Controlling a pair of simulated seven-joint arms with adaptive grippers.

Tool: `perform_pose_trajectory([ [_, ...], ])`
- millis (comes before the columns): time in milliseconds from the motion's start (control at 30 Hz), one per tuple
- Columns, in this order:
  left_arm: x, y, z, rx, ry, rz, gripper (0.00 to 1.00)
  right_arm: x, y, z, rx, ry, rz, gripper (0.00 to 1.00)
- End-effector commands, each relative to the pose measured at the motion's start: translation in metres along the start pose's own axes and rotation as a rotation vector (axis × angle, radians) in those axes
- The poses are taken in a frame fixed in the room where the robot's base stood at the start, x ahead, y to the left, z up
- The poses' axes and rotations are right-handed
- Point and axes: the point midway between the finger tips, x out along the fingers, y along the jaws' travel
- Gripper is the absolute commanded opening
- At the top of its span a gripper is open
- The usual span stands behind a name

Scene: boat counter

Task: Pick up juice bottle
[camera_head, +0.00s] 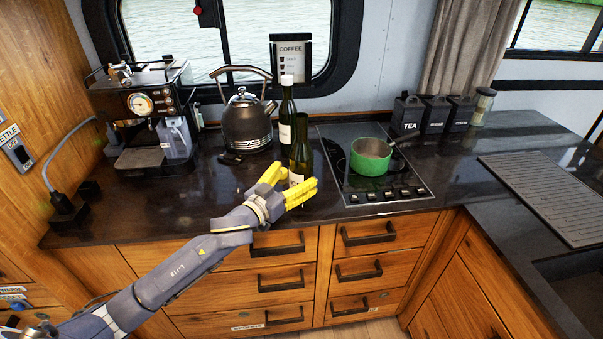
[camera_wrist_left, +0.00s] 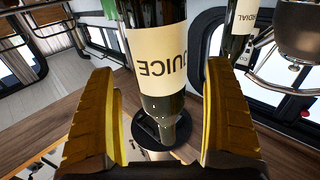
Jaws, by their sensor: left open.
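The juice bottle (camera_head: 301,151) is dark green glass with a cream label and stands upright near the front edge of the counter, left of the cooktop. In the left wrist view the juice bottle (camera_wrist_left: 160,52) appears upside down, its label reading "JUICE", between the two yellow fingers. My left gripper (camera_head: 298,176) is open, its fingers at either side of the bottle's lower part. In the wrist view there is a gap between each finger and the bottle. My right gripper is not in view.
A cordial bottle (camera_head: 287,112) with a white cap stands just behind the juice bottle. A dark kettle (camera_head: 246,124) and a coffee machine (camera_head: 140,108) are to the left. A green pot (camera_head: 370,163) sits on the cooktop (camera_head: 352,198) to the right.

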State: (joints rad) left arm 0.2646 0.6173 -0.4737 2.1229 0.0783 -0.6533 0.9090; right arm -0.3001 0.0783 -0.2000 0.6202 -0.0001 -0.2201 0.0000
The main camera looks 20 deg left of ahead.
Motion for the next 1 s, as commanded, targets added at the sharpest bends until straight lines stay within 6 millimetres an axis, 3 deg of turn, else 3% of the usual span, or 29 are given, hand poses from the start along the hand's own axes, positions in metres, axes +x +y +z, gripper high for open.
perform_pose_trajectory([
  [300, 0.029, 0.001, 0.0, 0.001, 0.0, 0.0, 0.85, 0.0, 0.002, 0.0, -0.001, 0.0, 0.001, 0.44],
  [633, 0.032, 0.001, 0.0, 0.0, 0.0, 0.0, 0.86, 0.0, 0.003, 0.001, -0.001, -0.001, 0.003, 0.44],
  [1000, 0.031, 0.001, 0.0, 0.0, 0.0, 0.0, 0.43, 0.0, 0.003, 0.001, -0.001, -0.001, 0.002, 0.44],
])
